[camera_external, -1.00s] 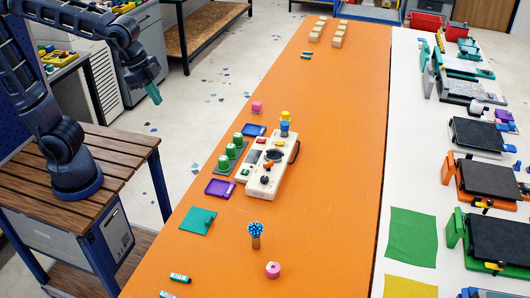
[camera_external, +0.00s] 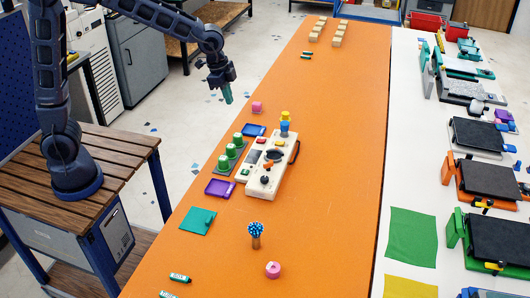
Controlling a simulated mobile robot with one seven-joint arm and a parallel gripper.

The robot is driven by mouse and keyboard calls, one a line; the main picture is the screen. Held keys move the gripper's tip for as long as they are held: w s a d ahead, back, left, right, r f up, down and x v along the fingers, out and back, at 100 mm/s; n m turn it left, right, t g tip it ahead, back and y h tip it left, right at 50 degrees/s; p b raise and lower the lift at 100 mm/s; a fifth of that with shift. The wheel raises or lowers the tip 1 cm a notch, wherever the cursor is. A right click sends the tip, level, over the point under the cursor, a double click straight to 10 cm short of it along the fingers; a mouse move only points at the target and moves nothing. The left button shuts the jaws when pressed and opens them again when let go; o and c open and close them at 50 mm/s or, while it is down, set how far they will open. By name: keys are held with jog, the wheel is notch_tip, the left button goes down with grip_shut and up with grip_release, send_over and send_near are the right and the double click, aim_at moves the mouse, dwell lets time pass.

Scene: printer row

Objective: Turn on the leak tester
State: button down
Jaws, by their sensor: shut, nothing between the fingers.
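The leak tester (camera_external: 261,183) is most likely the cream-white device on the orange table. It has a dark round dial, an orange-red knob (camera_external: 268,165), a black knob (camera_external: 265,180), a small screen and a dark side handle. A small green button (camera_external: 245,171) shows at its left edge. My gripper (camera_external: 228,98) is shut and empty, its teal fingertips pointing down. In the picture it is above and left of the tester, near the table's left edge, and apart from it. I cannot tell whether the tester is on.
Green cylinders in a grey holder (camera_external: 241,149) stand left of the tester. The orange table (camera_external: 330,150) is clear to the right.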

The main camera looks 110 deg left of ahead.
jog(key=w+a+f, duration=0.3)
jog(key=a+f, duration=0.4)
jog(key=a, duration=0.4)
send_over(265, 141)
jog(key=s, duration=0.3)
jog(key=s+d+x, duration=0.1)
jog(key=x, duration=0.6)
jog(key=shift+s+a+f+h, duration=0.1)
jog(key=shift+s+f+h, duration=0.05)
jog(key=shift+f+h, duration=0.25)
jog(key=f, duration=0.4)
jog(key=w+f, duration=0.1)
jog(key=f, duration=0.4)
jog(key=w+f, duration=0.1)
jog(key=f, duration=0.3)
jog(key=shift+w+f, duration=0.2)
jog(key=shift+f, duration=0.15)
